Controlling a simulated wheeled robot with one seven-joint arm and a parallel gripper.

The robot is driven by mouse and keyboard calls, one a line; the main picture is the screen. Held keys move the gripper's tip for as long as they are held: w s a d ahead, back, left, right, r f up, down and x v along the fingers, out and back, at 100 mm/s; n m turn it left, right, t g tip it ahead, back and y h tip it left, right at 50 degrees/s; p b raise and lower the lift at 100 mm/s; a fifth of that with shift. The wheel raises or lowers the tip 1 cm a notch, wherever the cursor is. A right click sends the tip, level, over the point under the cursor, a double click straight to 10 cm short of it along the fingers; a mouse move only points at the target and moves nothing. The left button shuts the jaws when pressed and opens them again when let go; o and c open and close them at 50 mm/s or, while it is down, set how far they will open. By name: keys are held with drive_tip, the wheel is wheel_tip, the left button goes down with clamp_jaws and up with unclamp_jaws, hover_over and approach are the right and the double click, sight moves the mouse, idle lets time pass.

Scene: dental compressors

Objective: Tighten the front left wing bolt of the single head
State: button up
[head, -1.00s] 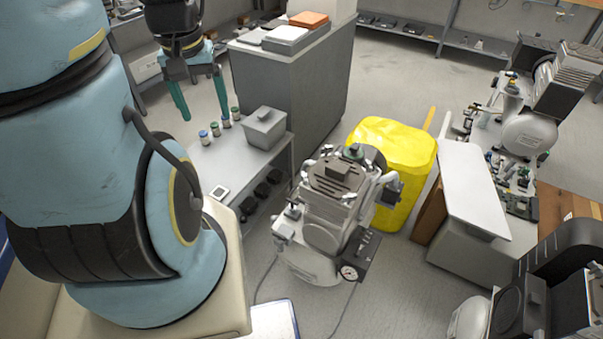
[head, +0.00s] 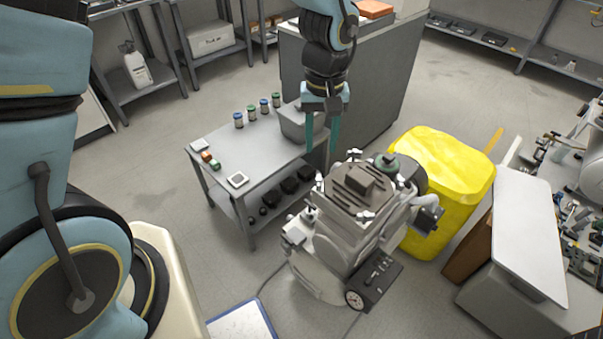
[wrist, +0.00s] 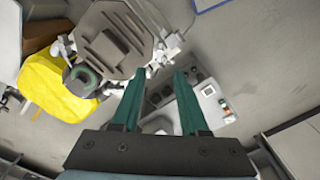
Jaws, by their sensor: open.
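The single-head compressor (head: 340,240) stands on the floor, with a dark ribbed head (head: 360,188) on top. Small pale fittings that look like wing bolts sit around the head's rim, one of them at its front (head: 365,214); they are too small to tell how tight they are. My gripper (head: 321,152) points down just behind and left of the head, open with nothing between its green fingers. In the wrist view, the open fingers (wrist: 157,76) lie below and right of the ribbed head (wrist: 112,42), apart from it. Which fitting is front left is unclear there.
A grey side table (head: 228,155) with several jars and a grey bin (head: 293,124) stands left of the compressor. A yellow-covered block (head: 445,175) stands close on its right. A grey cabinet (head: 375,75) is behind.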

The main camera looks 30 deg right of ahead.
sight(319, 180)
wheel_tip(319, 180, down, 11)
drive_tip(key=shift+r+p, duration=0.1)
drive_tip(key=shift+p, duration=0.7)
clamp_jaws()
idle(0.3)
